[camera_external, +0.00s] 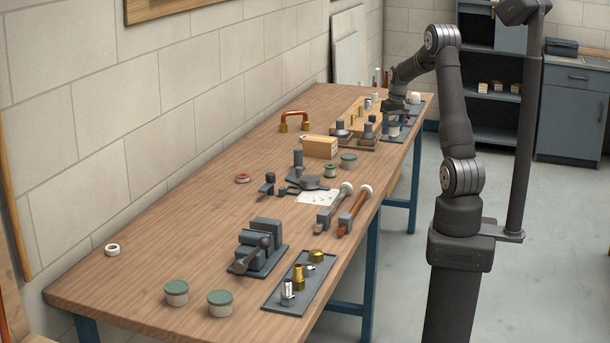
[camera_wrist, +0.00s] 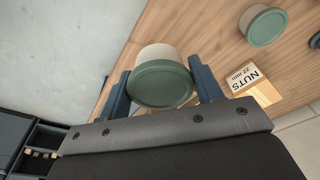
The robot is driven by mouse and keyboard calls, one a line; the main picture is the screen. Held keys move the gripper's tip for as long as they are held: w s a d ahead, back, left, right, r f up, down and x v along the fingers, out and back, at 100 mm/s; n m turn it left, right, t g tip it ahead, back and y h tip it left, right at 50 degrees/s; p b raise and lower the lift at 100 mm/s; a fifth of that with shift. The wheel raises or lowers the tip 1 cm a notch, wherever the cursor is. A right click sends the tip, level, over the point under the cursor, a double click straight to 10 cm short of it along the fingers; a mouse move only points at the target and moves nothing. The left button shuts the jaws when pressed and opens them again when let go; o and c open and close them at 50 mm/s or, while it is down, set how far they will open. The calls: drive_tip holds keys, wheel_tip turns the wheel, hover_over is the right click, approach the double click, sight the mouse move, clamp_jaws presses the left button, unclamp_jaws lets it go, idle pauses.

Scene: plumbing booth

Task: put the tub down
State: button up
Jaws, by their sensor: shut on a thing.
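In the wrist view, a pale tub with a green lid (camera_wrist: 161,84) sits between the two fingers of my gripper (camera_wrist: 161,88), which are shut on its sides. In the external view my gripper (camera_external: 394,112) is at the far end of the bench, pointing down, with the small held tub (camera_external: 394,131) under it near the right edge. The tub is partly hidden there, and I cannot tell whether it touches anything below.
Another green-lidded tub (camera_wrist: 265,25) and a nuts box (camera_wrist: 257,88) are on the bench (camera_external: 190,215). Fixtures on a wooden board (camera_external: 352,116) stand left of my gripper. A dark tray (camera_external: 412,124) lies near it.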

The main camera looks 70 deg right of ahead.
drive_tip(key=s, duration=0.1)
drive_tip(key=s+d, duration=0.1)
drive_tip(key=s, duration=0.1)
drive_tip(key=shift+m, duration=0.4)
hover_over(369, 160)
drive_tip(key=f, duration=0.7)
drive_tip(key=shift+s, duration=0.2)
drive_tip(key=shift+f, duration=2)
drive_tip(key=shift+f, duration=0.1)
drive_tip(key=o, duration=1)
drive_tip(key=r, duration=0.4)
drive_tip(key=s+a+r, duration=0.1)
drive_tip(key=r, duration=0.7)
drive_tip(key=shift+s+a, duration=0.15)
